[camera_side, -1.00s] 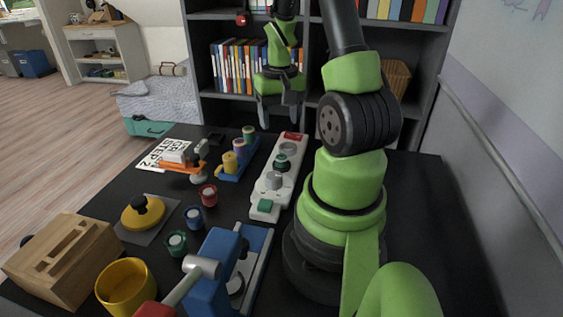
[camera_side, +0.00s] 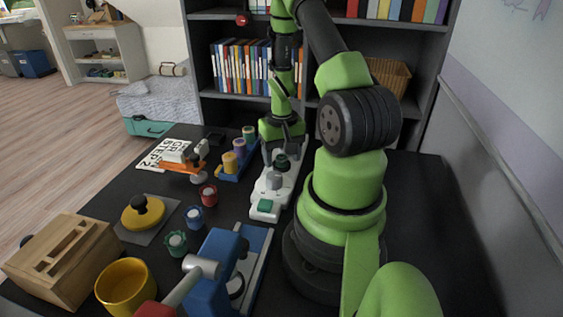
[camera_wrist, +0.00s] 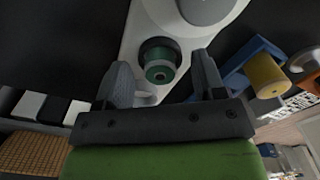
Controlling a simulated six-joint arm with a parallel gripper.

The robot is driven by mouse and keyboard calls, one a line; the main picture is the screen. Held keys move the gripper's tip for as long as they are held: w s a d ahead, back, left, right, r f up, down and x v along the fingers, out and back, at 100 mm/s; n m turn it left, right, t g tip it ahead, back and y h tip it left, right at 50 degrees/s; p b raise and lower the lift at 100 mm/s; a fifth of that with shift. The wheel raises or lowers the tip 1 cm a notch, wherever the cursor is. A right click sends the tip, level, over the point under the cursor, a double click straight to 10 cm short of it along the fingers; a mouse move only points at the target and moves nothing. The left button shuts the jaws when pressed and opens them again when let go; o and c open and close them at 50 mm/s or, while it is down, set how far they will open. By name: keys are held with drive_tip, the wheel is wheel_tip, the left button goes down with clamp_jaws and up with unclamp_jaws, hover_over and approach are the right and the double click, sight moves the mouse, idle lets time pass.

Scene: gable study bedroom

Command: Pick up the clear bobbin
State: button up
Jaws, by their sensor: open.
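A white winder board (camera_side: 263,193) runs lengthwise on the black table. A teal-green spool (camera_side: 282,161) sits on it on a dark round base, and also shows in the wrist view (camera_wrist: 159,71). I cannot tell for certain which thing is the clear bobbin; this spool is the one between my fingers. My gripper (camera_side: 283,151) is open and low over the far part of the board. In the wrist view my gripper (camera_wrist: 162,64) has one finger on each side of the spool, with nothing visibly clamped.
A grey knob (camera_side: 274,180) and green button (camera_side: 264,206) stand on the board nearer the camera. A blue rack (camera_side: 234,172) with coloured spools is to the left. Several small pots, a wooden box (camera_side: 65,262) and a yellow cup (camera_side: 126,287) stand in front left.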

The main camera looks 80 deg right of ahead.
drive_tip(key=c, duration=1)
drive_tip(key=shift+r, duration=0.1)
